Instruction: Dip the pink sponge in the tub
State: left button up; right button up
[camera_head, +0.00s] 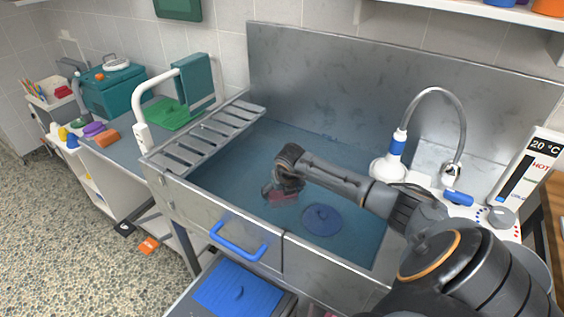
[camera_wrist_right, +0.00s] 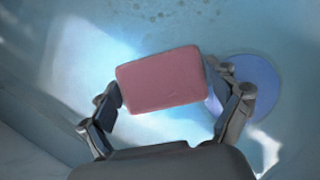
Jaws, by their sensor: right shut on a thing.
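The pink sponge (camera_wrist_right: 163,79) is between the fingers of my right gripper (camera_wrist_right: 176,100), which is shut on it. In the head view the pink sponge (camera_head: 282,194) shows as a dim pink patch under my right gripper (camera_head: 286,186), low in the water of the steel tub (camera_head: 225,208). The sponge and fingertips look to be below the water surface. A round blue disc (camera_head: 322,219) lies in the tub to the right of the sponge. It also shows in the wrist view (camera_wrist_right: 262,88). My left gripper is not in view.
A slatted rack (camera_head: 215,133) spans the tub's left end. A white and blue sprayer (camera_head: 396,150) and a faucet are at the right. A display reads 20 °C (camera_head: 522,165). A blue handle (camera_head: 238,245) is on the front.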

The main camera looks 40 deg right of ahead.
notch_tip(320, 180, up, 13)
jog(key=p, duration=0.8)
jog(key=shift+r, duration=0.1)
dwell(1.1)
jog(key=shift+r+p, duration=1.95)
jog(key=shift+r, duration=0.95)
